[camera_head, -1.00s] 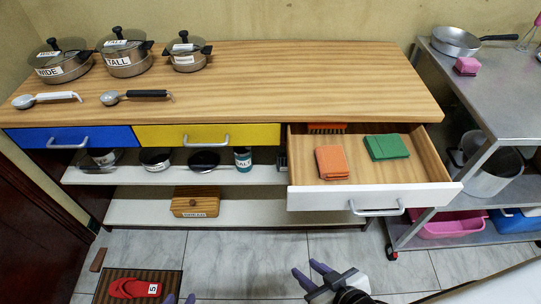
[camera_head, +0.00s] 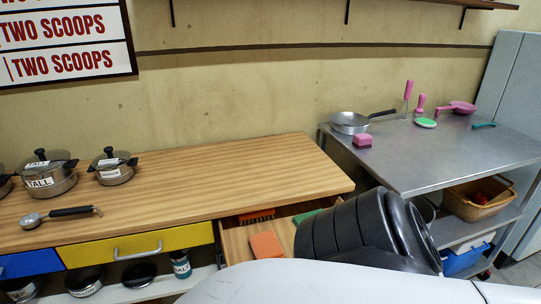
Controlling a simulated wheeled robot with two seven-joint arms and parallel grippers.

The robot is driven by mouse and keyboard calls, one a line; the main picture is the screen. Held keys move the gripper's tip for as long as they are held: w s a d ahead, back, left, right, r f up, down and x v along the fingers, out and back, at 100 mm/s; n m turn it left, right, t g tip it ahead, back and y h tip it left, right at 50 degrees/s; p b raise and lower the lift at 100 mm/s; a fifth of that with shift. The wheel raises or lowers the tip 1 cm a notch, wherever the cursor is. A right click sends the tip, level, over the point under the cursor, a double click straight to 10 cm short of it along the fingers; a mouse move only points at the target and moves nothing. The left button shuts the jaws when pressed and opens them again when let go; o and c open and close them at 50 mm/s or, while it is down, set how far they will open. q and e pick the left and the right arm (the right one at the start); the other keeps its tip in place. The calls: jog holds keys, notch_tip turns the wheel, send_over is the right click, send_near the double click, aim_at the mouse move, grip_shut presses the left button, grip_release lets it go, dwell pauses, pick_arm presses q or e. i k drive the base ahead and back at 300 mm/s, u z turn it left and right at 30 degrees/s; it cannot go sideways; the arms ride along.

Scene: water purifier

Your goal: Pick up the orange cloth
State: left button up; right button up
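The orange cloth (camera_head: 266,246) lies folded in the open drawer (camera_head: 233,239) of the wooden counter. The green cloth (camera_head: 304,215) lies behind and to the right of it, mostly hidden behind a large black link of my arm. That link and a white part of my body cover the drawer's right side and front. Neither gripper shows in the head view, so I cannot see where the fingers are relative to the orange cloth.
The counter top (camera_head: 220,185) holds lidded pots (camera_head: 112,166) and a ladle (camera_head: 60,215) at the left. An orange brush-like item (camera_head: 257,215) is at the drawer's back. The metal table (camera_head: 430,155) at right holds a pan (camera_head: 350,122) and a pink sponge (camera_head: 363,140).

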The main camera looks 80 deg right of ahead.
aim_at(265, 245)
jog(key=k, duration=0.75)
jog(key=z, duration=1.45)
jog(key=i, duration=0.5)
